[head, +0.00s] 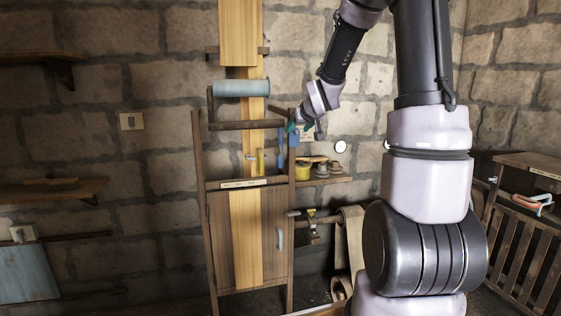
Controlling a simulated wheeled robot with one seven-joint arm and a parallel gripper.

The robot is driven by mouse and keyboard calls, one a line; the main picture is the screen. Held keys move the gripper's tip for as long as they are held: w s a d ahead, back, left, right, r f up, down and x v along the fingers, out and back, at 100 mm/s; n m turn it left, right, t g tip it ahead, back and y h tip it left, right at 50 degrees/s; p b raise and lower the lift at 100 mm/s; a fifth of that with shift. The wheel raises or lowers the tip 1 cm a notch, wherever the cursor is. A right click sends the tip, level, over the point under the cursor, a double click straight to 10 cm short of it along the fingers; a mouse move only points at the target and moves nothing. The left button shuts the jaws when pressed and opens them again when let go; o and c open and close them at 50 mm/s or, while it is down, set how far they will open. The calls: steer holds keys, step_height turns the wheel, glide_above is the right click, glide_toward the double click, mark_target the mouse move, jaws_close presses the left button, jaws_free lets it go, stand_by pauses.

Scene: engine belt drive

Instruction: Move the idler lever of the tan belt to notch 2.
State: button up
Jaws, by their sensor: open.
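The tan belt (246,230) is a wide upright strip that runs down the middle of a dark wooden frame. It also shows above, passing behind a pale blue roller (241,88). Small blue hanging pieces (281,160) show at the frame's right post, close to my gripper. I cannot tell whether one of them is the idler lever, and no notch numbers are readable. My gripper (298,128) is at the right post, at the height of the upper crossbar. It is small in view; its fingers are open, and whether they touch anything is unclear.
A small shelf (335,180) right of the frame holds a yellow pot (302,172) and several round pieces. My arm covers much of the right side. A slatted wooden crate (520,235) stands far right.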

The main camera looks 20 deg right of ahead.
steer(key=w+d+f+n+t+y, duration=0.1)
steer(key=w+f+t+y, duration=0.1)
steer(key=w+f, duration=0.6)
steer(key=n+t+y, duration=0.1)
steer(key=t+y, duration=0.1)
steer(key=t, duration=0.2)
glide_toward(282, 160)
steer(key=x, duration=1.1)
steer(key=shift+w, duration=0.2)
steer(key=shift+c, duration=0.3)
jaws_close()
